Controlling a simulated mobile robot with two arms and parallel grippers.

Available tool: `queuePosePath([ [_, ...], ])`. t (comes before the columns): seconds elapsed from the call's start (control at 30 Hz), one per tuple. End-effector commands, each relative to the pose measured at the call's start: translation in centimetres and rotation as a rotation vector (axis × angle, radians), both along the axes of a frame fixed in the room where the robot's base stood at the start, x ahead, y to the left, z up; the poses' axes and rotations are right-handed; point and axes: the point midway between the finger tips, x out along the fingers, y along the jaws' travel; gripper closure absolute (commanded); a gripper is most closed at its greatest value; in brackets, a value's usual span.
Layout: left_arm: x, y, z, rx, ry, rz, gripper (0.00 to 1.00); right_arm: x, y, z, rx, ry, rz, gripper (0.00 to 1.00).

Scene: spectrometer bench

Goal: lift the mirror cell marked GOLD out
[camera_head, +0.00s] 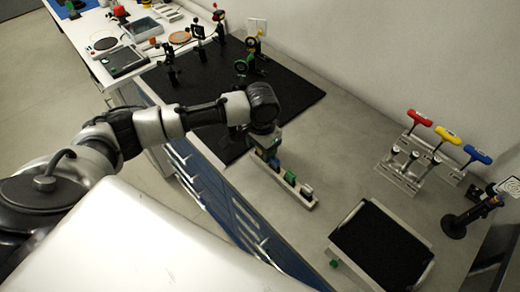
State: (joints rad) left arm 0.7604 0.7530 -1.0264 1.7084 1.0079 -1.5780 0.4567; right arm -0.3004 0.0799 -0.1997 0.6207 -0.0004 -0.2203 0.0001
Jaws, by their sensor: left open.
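A narrow pale rack (297,199) stands on the grey bench top, right of the black breadboard. Several small cells stand in it in a row, among them a green one (290,177) and a pale one with green (306,190). I cannot read any marking, so I cannot tell which is GOLD. My left gripper (265,148) points down over the far left end of the rack, open. It hides that end, and I cannot tell whether its fingers touch a cell. My right gripper is out of view.
A black-lined tray (422,243) lies to the right. A dark post mount (456,225) stands at far right. Optic mounts stand on the black breadboard (300,92). Bench between rack and tray is clear.

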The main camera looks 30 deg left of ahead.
Motion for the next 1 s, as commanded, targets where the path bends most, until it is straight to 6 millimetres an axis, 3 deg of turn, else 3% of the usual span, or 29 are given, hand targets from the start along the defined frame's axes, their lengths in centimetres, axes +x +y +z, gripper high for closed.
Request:
queuePosePath([
  [0.27,0.0,0.0,-0.4,0.0,-0.001,0.0,0.44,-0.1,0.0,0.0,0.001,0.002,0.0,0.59],
  [0.5,0.0,0.0,-0.3,0.0,-0.001,0.0,0.79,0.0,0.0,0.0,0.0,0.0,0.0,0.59],
  [0.83,0.0,0.0,-0.1,-0.001,-0.002,0.0,0.8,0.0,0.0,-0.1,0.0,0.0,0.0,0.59],
  [1.0,0.1,0.0,1.1,-0.002,-0.003,-0.001,0.8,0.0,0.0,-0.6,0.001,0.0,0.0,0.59],
])
